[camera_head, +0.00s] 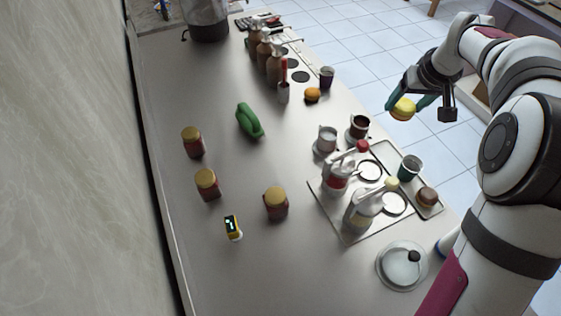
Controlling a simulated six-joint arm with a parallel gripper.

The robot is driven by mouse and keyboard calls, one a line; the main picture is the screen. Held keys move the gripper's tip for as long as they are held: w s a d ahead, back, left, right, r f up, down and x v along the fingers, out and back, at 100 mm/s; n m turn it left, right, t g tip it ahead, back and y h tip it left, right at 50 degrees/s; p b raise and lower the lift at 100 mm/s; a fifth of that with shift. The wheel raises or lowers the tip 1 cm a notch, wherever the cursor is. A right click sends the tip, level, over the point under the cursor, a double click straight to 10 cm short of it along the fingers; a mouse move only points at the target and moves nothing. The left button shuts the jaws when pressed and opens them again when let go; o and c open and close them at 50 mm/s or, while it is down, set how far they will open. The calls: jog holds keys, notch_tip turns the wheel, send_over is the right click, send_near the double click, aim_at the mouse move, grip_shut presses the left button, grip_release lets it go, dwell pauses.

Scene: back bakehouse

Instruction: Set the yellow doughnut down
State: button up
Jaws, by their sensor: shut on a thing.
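The yellow doughnut (403,109) is held in my gripper (409,102), between its teal fingertips. The fingers hide part of it. My gripper is shut on it and holds it up in the air. In the picture it appears against the tiled floor, beyond the right edge of the worktop (225,130). How high it is above the worktop level cannot be told.
Two pump bottles (362,211) stand on a tray (352,238); a dark green cup (409,168) and a brown-topped item (427,196) are beside them. Two cups (326,140) (358,127), an orange bun (312,95), jars (276,203) and a glass lid (402,270) stand around. The worktop's middle has room.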

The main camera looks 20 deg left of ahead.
jog(key=s+a+n+g+y, duration=0.1)
jog(key=s+a+n, duration=0.25)
jog(key=a, duration=0.55)
jog(key=s+a+n+y, duration=0.15)
jog(key=s+a, duration=0.25)
jog(key=a, duration=0.5)
notch_tip(320, 180, down, 11)
jog(key=shift+n+h, duration=0.3)
jog(key=shift+h, duration=0.05)
jog(key=a+f, duration=0.2)
jog(key=a, duration=0.1)
jog(key=a+f, duration=0.2)
jog(key=a, duration=0.2)
jog(key=a+f, duration=0.3)
jog(key=a, duration=0.1)
jog(key=shift+s, duration=0.35)
jog(key=shift+a+f, duration=0.25)
jog(key=shift+f, duration=1.85)
jog(key=shift+f, duration=0.1)
jog(key=o, duration=1)
